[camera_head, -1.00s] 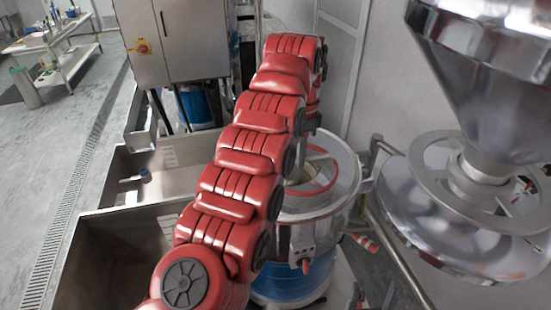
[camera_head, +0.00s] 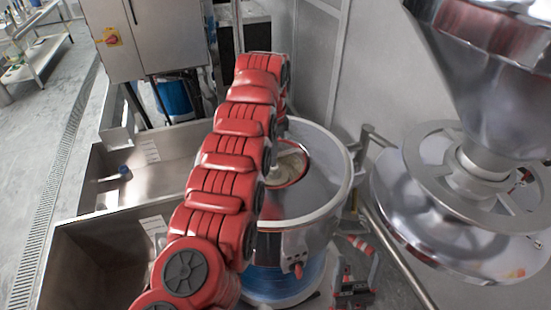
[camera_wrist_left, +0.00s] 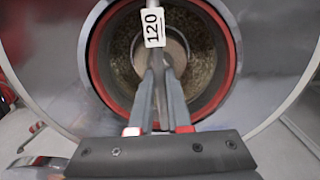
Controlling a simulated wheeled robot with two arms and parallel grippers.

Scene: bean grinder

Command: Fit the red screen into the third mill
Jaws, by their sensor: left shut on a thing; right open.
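The third mill appears to be the open metal drum (camera_head: 326,196) right of my left arm in the head view, with a blue band below. The red-rimmed screen (camera_head: 303,172) shows within its round mouth, partly hidden by my arm. In the left wrist view the red rim (camera_wrist_left: 232,62) encircles a mesh-like, brownish inside, with the metal drum around it. My left gripper (camera_wrist_left: 159,80) is shut on the screen's thin central handle, tagged "120". I cannot tell whether the rim is fully seated. My right gripper (camera_head: 358,270) is open and empty, low beside the drum.
A large steel hopper (camera_head: 490,75) over a round metal dish (camera_head: 440,225) stands close on the right. Open steel bins (camera_head: 105,250) lie to the left of my arm. A grey cabinet (camera_head: 150,40) stands behind. A metal rail (camera_head: 400,265) runs between drum and dish.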

